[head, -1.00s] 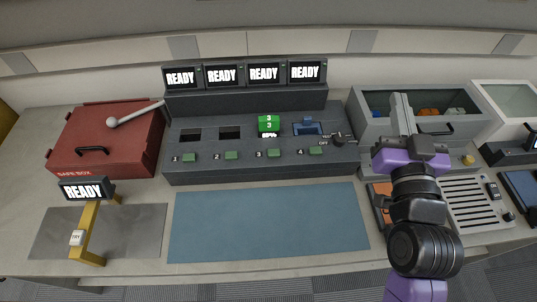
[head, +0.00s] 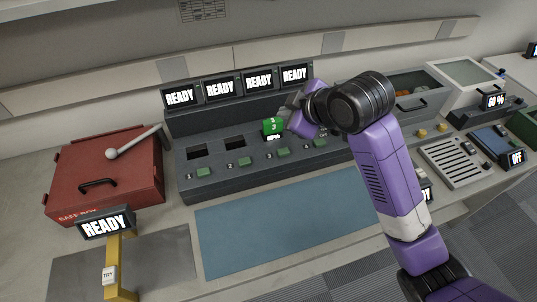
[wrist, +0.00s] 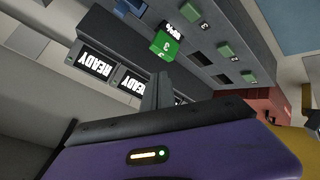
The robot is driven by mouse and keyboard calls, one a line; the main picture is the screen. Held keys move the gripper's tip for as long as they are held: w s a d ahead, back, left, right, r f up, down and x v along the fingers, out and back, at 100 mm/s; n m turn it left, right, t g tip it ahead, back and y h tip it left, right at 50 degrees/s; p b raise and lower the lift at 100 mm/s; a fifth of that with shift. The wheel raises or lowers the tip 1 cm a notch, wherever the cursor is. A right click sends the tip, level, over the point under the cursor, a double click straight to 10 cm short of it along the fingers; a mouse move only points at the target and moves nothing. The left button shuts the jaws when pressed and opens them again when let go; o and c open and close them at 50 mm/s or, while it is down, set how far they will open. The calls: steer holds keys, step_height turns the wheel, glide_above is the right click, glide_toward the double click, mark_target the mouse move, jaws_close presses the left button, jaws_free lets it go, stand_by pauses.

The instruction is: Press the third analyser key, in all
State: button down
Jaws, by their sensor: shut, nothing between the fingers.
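The analyser is a dark grey console (head: 240,168) with a row of numbered green keys along its front. The third key (head: 283,152) is a small green block beside the label 3, below the third slot. A green piece marked 3 (head: 272,127) sits in that slot; it also shows in the wrist view (wrist: 165,45). My gripper (head: 286,113) is shut and empty, just right of and behind the green piece, above the console. Its fingers (wrist: 157,88) point towards the green piece in the wrist view. I cannot tell whether they touch it.
Several screens (head: 220,88) behind the slots read READY. The fourth slot is hidden behind my arm. A red safe box (head: 105,175) stands left, with a yellow TRY stand (head: 120,265) in front. The blue mat (head: 270,232) is bare. Grey bins (head: 410,95) stand right.

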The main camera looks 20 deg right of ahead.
mark_target(286, 153)
steer(key=shift+s+f+n+g, duration=0.3)
steer(key=shift+s+f, duration=0.1)
steer(key=shift+f, duration=0.05)
steer(key=shift+d+f, duration=0.1)
steer(key=shift+f, duration=0.05)
step_height(286, 153, down, 8)
steer(key=b, duration=0.7)
steer(key=shift+f, duration=0.25)
steer(key=shift+f, duration=0.1)
stand_by(1.5)
steer(key=shift+f+b, duration=0.3)
steer(key=shift+b, duration=0.15)
steer(key=shift+f, duration=0.5)
stand_by(0.5)
steer(key=shift+r, duration=0.1)
steer(key=shift+r+p, duration=0.6)
steer(key=shift+r, duration=0.2)
